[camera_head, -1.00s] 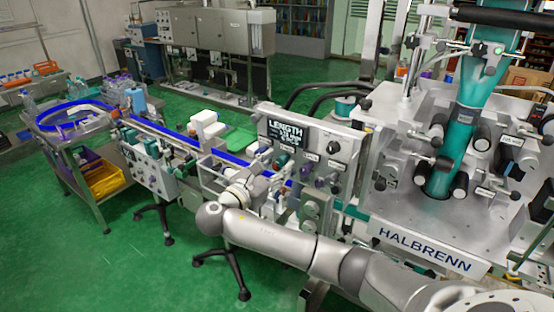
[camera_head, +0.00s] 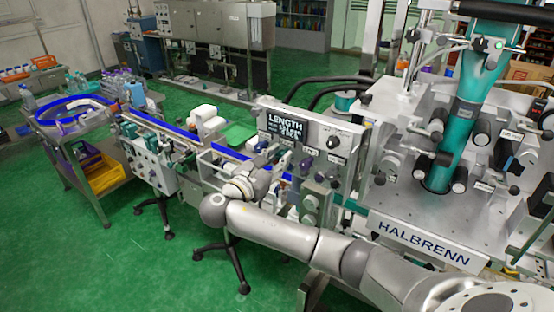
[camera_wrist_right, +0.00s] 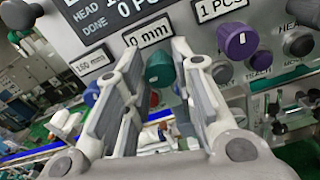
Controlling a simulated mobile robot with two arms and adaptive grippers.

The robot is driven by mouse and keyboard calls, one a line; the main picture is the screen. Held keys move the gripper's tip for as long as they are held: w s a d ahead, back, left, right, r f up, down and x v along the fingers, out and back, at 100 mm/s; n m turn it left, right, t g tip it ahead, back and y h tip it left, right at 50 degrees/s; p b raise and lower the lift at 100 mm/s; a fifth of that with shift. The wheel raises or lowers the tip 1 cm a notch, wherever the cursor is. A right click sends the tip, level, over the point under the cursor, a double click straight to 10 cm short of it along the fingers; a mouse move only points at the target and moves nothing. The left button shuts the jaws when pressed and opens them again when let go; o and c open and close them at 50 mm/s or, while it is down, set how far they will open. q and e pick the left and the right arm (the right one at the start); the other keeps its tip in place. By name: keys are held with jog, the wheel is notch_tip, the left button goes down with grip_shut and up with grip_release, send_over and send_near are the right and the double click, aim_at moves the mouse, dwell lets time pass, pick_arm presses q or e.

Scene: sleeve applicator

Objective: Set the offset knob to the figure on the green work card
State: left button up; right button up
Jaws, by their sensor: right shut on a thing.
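The control panel (camera_head: 347,152) carries a dark display with "LENGTH" on it and a row of knobs under small readouts. In the wrist view a teal knob (camera_wrist_right: 160,70) sits below a readout plate (camera_wrist_right: 148,32) that shows "0 mm". My right gripper (camera_wrist_right: 157,62) is shut on this teal knob, one finger on each side. In the head view my right gripper (camera_head: 277,167) reaches the panel's lower left. No name for the knob is readable. My left gripper is out of view.
A purple knob (camera_wrist_right: 238,42) under a "1 PCS" readout is close to my right finger. A blue knob under a "150 mm" readout (camera_wrist_right: 90,62) is on the left. The blue-edged conveyor (camera_head: 234,154) runs beside the panel. The large machine (camera_head: 430,215) stands right.

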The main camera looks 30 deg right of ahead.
jog(key=shift+f+m+b, duration=0.2)
jog(key=shift+m+b, duration=6.35)
jog(key=shift+m, duration=1.35)
jog(key=o, duration=1)
jog(key=shift+s+r, duration=0.1)
jog(key=shift+o, duration=0.2)
jog(key=v, duration=1.2)
